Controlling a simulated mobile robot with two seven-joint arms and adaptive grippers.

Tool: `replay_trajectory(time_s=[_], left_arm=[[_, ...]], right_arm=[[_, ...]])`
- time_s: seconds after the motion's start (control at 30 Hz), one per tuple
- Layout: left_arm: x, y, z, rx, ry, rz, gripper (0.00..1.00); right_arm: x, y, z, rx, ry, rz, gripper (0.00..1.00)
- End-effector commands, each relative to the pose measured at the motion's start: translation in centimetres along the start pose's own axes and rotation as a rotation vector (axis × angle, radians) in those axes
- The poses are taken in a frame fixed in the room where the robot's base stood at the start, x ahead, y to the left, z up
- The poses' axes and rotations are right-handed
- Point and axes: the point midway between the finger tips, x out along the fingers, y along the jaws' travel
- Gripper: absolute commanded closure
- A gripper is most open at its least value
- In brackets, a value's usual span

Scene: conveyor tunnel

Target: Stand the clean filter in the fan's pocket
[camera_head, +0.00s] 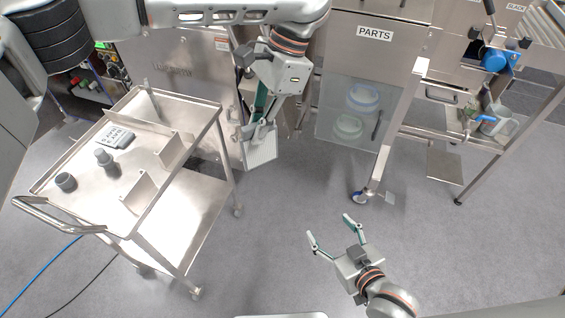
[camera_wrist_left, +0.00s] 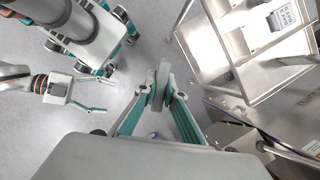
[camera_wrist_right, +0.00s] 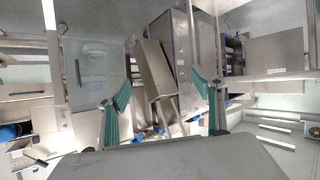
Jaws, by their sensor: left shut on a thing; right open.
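My left gripper (camera_head: 264,132) is shut on a pale flat panel (camera_head: 261,152), seemingly the filter, which hangs below its fingers in front of the metal cabinet. In the left wrist view the held panel (camera_wrist_left: 158,84) is nearly edge-on between the fingertips. My right gripper (camera_head: 331,228) is open and empty, low above the floor on the right. It is also open in the right wrist view (camera_wrist_right: 165,95). I cannot clearly make out the fan's pocket; my left arm and gripper cover part of the cabinet front.
A steel trolley (camera_head: 84,202) at left carries a printed card (camera_head: 113,137), dark round pieces (camera_head: 66,182) and upright brackets (camera_head: 141,191). A cabinet labelled PARTS (camera_head: 375,33) has a clear door (camera_head: 350,115). A steel bench (camera_head: 460,135) stands right. Middle floor is clear.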

Motion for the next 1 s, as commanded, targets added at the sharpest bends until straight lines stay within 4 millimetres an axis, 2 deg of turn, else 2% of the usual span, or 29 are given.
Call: replay_trajectory(time_s=[0.03, 0.17, 0.3, 0.4, 0.5, 0.6, 0.77, 0.87, 1.0], left_arm=[[0.0, 0.0, 0.0, 0.000, 0.000, 0.000, 1.00], [0.0, 0.0, 0.0, -0.001, 0.000, 0.000, 1.00], [0.0, 0.0, 0.0, -0.001, 0.000, 0.001, 1.00], [0.0, 0.0, 0.0, -0.001, 0.000, 0.001, 1.00], [0.0, 0.0, 0.0, -0.001, 0.000, 0.001, 1.00], [0.0, 0.0, 0.0, -0.001, 0.000, 0.001, 1.00], [0.0, 0.0, 0.0, -0.001, 0.000, 0.001, 1.00], [0.0, 0.0, 0.0, -0.001, 0.000, 0.001, 1.00], [0.0, 0.0, 0.0, -0.001, 0.000, 0.001, 1.00]], right_arm=[[-0.1, -0.9, -2.9, -0.001, 0.047, -0.015, 0.33], [-1.0, -3.2, -9.4, 0.003, 0.154, -0.052, 0.33], [-3.0, -5.4, -16.3, 0.013, 0.269, -0.091, 0.33], [-4.8, -6.6, -20.4, 0.025, 0.343, -0.116, 0.33], [-6.5, -7.5, -23.5, 0.037, 0.399, -0.138, 0.33], [-7.8, -8.1, -25.6, 0.044, 0.440, -0.151, 0.33], [-8.7, -8.5, -27.2, 0.054, 0.470, -0.163, 0.33], [-8.2, -8.6, -27.7, 0.053, 0.474, -0.163, 0.33], [-6.6, -8.8, -28.6, 0.053, 0.475, -0.162, 0.33]])
